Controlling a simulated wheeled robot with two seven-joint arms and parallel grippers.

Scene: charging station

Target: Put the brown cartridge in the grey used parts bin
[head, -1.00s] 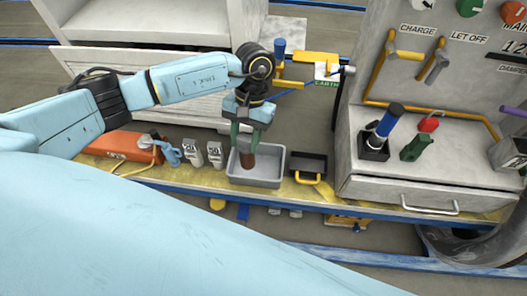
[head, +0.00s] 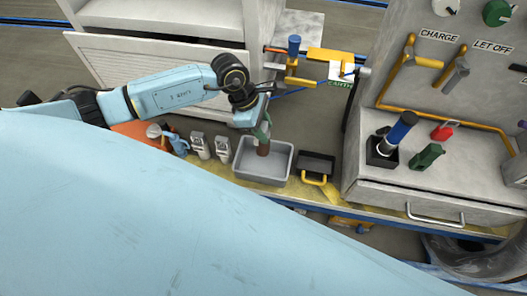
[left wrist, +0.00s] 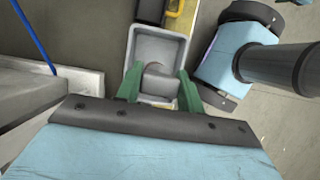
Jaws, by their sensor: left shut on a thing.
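The brown cartridge (head: 263,147) is upright in my left gripper (head: 264,132), whose green fingers are shut on its upper part. Its lower end shows against the inside of the grey bin (head: 272,170); I cannot tell whether it touches the floor of the bin. In the left wrist view, the green fingers of my left gripper (left wrist: 159,90) stand either side of the cartridge (left wrist: 158,82), whose end looks greyish. The bin (left wrist: 156,47) lies beyond and around it there. My right gripper is not in view.
Right of the bin stands a dark tray (head: 317,164) with a yellow handle. Left of it are two small grey-white items (head: 200,145) and a blue one (head: 177,144). A grey cabinet (head: 430,190) with a drawer rises on the right.

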